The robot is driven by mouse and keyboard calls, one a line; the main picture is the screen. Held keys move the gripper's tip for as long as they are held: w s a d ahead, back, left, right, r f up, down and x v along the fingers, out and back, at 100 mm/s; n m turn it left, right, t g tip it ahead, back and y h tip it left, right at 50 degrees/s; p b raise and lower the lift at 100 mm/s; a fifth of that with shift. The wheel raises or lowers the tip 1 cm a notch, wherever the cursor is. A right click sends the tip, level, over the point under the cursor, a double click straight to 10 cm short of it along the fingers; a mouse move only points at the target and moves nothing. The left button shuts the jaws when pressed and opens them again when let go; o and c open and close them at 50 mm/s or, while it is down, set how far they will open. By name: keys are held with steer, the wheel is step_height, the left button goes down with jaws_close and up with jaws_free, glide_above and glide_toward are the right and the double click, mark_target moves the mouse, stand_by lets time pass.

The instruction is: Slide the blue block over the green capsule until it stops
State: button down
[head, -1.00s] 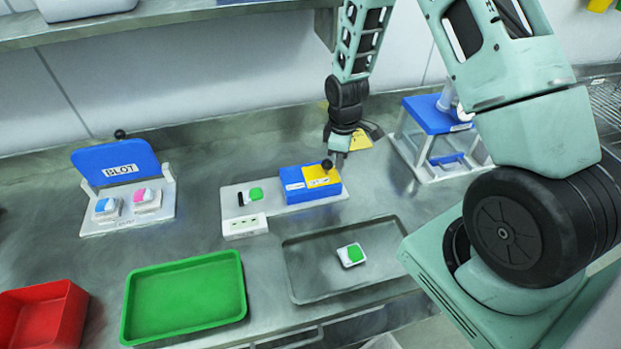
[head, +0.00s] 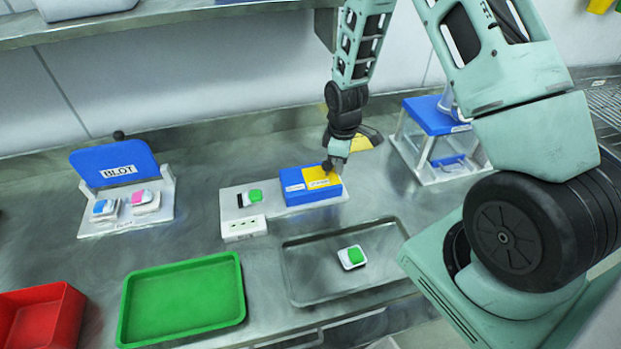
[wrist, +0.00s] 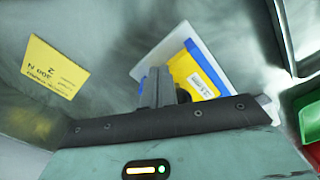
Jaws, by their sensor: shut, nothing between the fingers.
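The blue block (head: 297,190) with a yellow labelled top sits at the right end of a white board (head: 232,210). The green capsule (head: 255,196) lies on the same board just left of the block, uncovered. My gripper (head: 330,167) is shut and empty at the block's right rear end, by its dark knob, which the fingers largely hide. In the wrist view the shut fingers (wrist: 156,88) stand beside the dark knob (wrist: 183,96) and the block's yellow top (wrist: 190,75). Whether they touch it I cannot tell.
A grey tray (head: 300,285) with another green-topped piece (head: 352,257) lies in front. A green tray (head: 180,335) and red bin (head: 40,320) are at front left. A blue-lidded BLOT stand (head: 115,165) is left; a blue-topped clear stand (head: 436,115) is right.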

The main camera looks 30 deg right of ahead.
mark_target(299, 180)
steer(key=shift+w+a, duration=0.6)
steer(key=shift+a, duration=1.4)
steer(key=shift+w+a, duration=0.55)
steer(key=shift+a, duration=1.45)
steer(key=shift+w+a, duration=0.6)
steer(key=shift+a, duration=1.4)
steer(key=shift+d, duration=0.15)
steer(key=shift+s+d, duration=0.2)
steer(key=shift+d, duration=0.35)
step_height(299, 180, up, 8)
steer(key=p, duration=0.5)
